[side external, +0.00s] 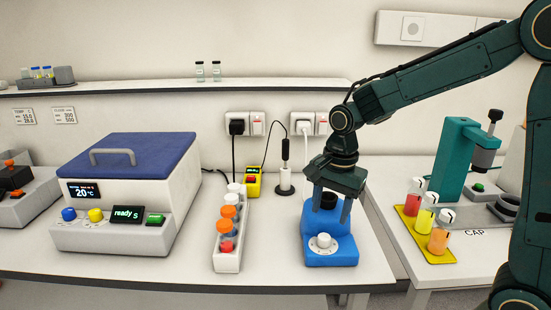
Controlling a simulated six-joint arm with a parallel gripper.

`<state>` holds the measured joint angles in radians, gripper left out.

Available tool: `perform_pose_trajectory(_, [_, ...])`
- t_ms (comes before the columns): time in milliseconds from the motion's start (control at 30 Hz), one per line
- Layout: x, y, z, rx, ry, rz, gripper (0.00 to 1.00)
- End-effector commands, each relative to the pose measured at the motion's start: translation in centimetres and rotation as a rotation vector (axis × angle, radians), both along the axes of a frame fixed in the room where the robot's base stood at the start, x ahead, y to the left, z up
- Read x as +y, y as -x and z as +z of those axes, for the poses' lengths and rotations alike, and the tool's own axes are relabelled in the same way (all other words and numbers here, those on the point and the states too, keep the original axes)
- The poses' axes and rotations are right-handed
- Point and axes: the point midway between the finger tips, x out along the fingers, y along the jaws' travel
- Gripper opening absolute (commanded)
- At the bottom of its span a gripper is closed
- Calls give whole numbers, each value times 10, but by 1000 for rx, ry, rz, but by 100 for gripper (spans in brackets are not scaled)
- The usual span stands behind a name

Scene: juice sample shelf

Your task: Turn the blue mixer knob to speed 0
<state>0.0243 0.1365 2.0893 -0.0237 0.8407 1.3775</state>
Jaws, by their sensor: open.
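The blue mixer (330,256) stands near the front right of the middle bench. Its round white knob (324,241) faces front on a pale dial; the dial marks are too small to read. A black cup (328,200) sits on top of the mixer. My gripper (331,216) points down over the mixer, with its two fingers apart on either side of the black cup. The fingertips are above and behind the knob in the picture. I cannot tell whether the fingers touch the mixer. Nothing shows held between them.
A white rack (228,262) with capped vials stands left of the mixer. A blue-lidded box (125,235) with its own blue knob (69,214) is further left. A probe on a stand (285,180) is behind. A yellow tray (437,256) with bottles is right, past a bench gap.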

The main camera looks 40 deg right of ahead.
Motion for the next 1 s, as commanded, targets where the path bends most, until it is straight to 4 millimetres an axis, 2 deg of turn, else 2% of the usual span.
perform_pose_trajectory(100, [0, 1, 18, -4, 0, 0, 50])
perform_pose_trajectory(467, [-1, 4, 63, -5, 0, -1, 50])
perform_pose_trajectory(1000, [22, -52, 77, 19, 3, 8, 50])
